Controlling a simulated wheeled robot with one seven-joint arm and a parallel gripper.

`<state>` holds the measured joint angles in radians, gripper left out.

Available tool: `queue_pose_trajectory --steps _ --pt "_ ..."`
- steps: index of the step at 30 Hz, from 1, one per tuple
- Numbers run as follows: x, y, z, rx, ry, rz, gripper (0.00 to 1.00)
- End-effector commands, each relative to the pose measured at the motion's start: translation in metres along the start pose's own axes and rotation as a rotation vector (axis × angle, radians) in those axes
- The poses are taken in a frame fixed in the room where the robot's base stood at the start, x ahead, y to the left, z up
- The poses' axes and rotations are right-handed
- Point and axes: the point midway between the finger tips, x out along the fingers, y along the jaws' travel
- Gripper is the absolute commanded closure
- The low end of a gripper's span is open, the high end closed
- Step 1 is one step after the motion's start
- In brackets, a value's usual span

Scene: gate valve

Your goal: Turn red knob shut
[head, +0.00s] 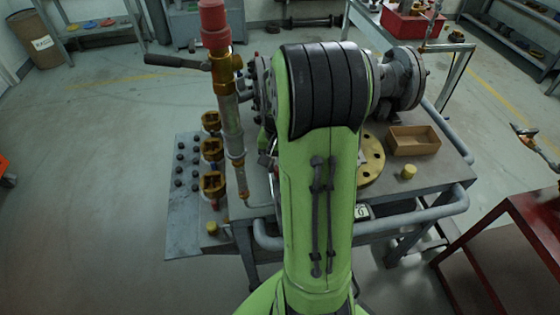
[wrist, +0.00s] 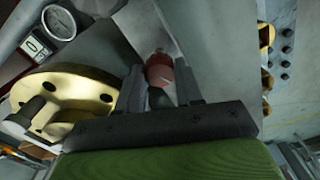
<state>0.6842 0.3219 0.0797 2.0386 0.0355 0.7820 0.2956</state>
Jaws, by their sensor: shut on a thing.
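The red knob (wrist: 160,72) shows in the wrist view, small and rounded, between the two dark fingers of my gripper (wrist: 159,85). The fingers are shut on it, one on each side. A grey stem or bracket shows just beyond the knob. In the head view my green arm hides the gripper and the knob, so how far the knob is turned cannot be told. A flanged gate valve body (head: 402,78) shows on the workbench (head: 440,178), right of my arm.
Left of my arm stands a vertical pipe with a red top (head: 213,22) and a side lever (head: 178,62). A yellow flange (head: 371,165) and an open cardboard box (head: 414,141) lie on the bench. A gauge (wrist: 58,23) shows in the wrist view. A red table (head: 500,235) stands at right.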

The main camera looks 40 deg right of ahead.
Motion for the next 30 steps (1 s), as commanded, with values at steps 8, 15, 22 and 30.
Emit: queue_pose_trajectory --steps 8,15,22,30 --pt "-0.0013 -0.0001 -0.0002 0.232 0.001 0.0 0.95" --pt "-0.0008 -0.0003 -0.0003 0.376 0.001 -0.001 0.95" --pt "-0.0004 -0.0001 -0.0002 0.45 0.001 -0.001 0.95" --pt "-0.0002 -0.0001 -0.0003 0.473 0.001 -0.001 0.95"
